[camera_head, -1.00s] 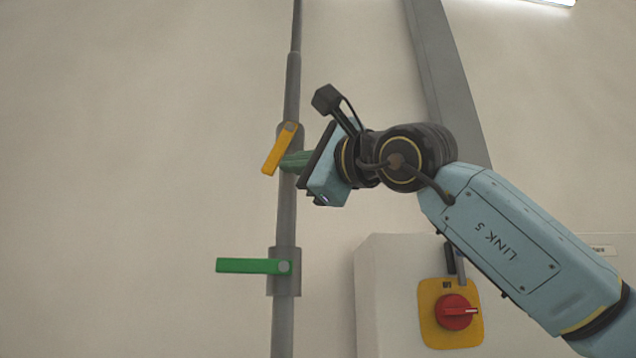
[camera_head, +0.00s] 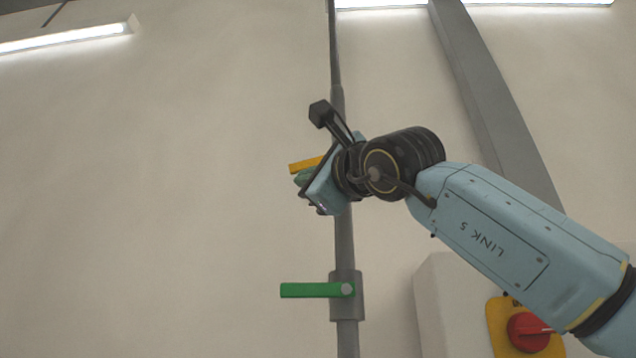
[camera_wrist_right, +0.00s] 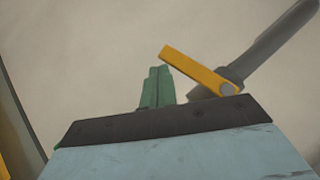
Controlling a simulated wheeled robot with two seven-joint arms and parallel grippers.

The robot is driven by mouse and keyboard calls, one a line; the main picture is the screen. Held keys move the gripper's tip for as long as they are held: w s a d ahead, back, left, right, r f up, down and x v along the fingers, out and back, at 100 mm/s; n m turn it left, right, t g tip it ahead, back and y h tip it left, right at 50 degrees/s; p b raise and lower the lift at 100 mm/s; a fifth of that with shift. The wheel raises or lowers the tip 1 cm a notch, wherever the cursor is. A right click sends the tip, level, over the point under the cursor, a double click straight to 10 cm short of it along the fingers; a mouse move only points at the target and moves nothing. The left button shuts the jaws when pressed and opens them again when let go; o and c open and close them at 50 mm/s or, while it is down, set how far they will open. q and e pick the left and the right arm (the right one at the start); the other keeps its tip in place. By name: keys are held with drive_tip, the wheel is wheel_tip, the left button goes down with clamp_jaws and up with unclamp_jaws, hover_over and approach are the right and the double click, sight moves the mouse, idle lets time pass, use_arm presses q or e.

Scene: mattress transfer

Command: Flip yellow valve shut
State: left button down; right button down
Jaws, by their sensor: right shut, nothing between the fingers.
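The yellow valve handle (camera_head: 305,164) sticks out to the left of the grey pipe (camera_head: 344,240), close to level. Its pivot end is hidden behind my right gripper in the head view. In the right wrist view the yellow handle (camera_wrist_right: 195,69) shows whole, its pivot on the pipe (camera_wrist_right: 270,42). My right gripper (camera_head: 303,177) is shut and empty, its green fingers just below the handle. In the wrist view the closed fingers (camera_wrist_right: 158,86) stand beside the handle; I cannot tell whether they touch it. My left gripper is out of view.
A green valve handle (camera_head: 312,290) sits lower on the same pipe, level and pointing left. A pale box (camera_head: 445,300) with a red knob (camera_head: 529,331) on a yellow plate stands at lower right. The wall left of the pipe is clear.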

drive_tip(key=shift+a+r+p, duration=0.5)
drive_tip(key=shift+a+r, duration=0.05)
drive_tip(key=shift+r, duration=0.2)
drive_tip(key=shift+a, duration=0.1)
idle(0.3)
drive_tip(key=s+f+b, duration=0.7)
drive_tip(key=f+b, duration=0.3)
drive_tip(key=f, duration=0.1)
drive_tip(key=shift+d, duration=0.25)
idle(0.4)
drive_tip(key=shift+f, duration=0.1)
